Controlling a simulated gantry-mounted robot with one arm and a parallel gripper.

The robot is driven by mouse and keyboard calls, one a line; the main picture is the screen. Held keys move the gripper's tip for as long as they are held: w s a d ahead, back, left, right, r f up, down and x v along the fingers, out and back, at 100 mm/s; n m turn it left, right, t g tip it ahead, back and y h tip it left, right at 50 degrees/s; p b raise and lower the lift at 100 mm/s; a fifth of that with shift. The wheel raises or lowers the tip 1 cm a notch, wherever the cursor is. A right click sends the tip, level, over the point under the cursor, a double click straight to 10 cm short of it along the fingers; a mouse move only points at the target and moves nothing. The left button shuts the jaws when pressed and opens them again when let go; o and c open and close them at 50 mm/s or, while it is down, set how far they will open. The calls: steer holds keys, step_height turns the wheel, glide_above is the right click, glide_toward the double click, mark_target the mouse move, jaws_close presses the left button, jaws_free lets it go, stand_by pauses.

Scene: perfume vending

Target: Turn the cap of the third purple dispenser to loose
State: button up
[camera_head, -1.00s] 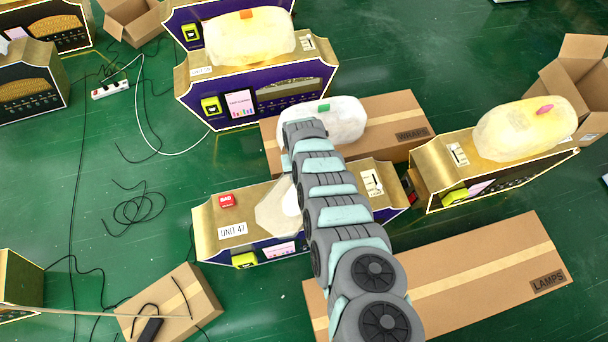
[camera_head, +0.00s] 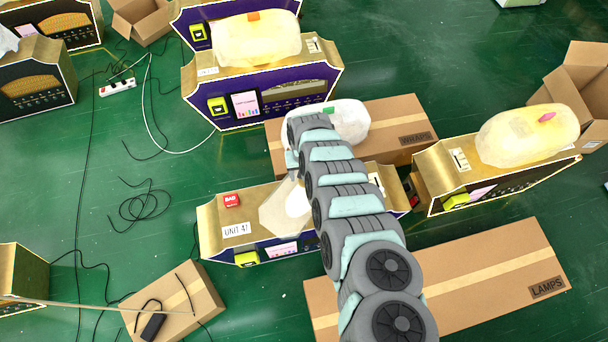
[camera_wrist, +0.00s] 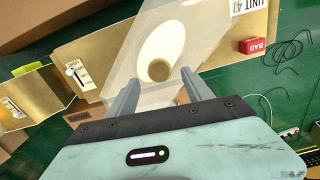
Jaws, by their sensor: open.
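Three dispensers with purple fronts show in the head view: one at the back (camera_head: 188,22), one in front of it (camera_head: 199,83), and the nearer UNIT 47 (camera_head: 225,212). UNIT 47 has a gold top and a pale translucent tank (camera_head: 275,214), partly behind my arm. In the wrist view this tank (camera_wrist: 192,18) has a white oval opening with a round tan part (camera_wrist: 159,70) inside. My gripper (camera_wrist: 160,78) is open above it, one finger on each side of the tan part, nothing held. Contact cannot be told.
A jug with a green cap (camera_head: 352,120) lies on the WRAPS box (camera_head: 400,120). A black-fronted dispenser (camera_head: 432,185) stands right of UNIT 47. The LAMPS box (camera_head: 480,270) lies in front. A red BAD block (camera_wrist: 253,46) and switch plate (camera_wrist: 79,78) sit on UNIT 47's top.

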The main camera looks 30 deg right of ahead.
step_height(320, 180, up, 7)
steer(key=p, duration=0.1)
stand_by(0.3)
stand_by(0.5)
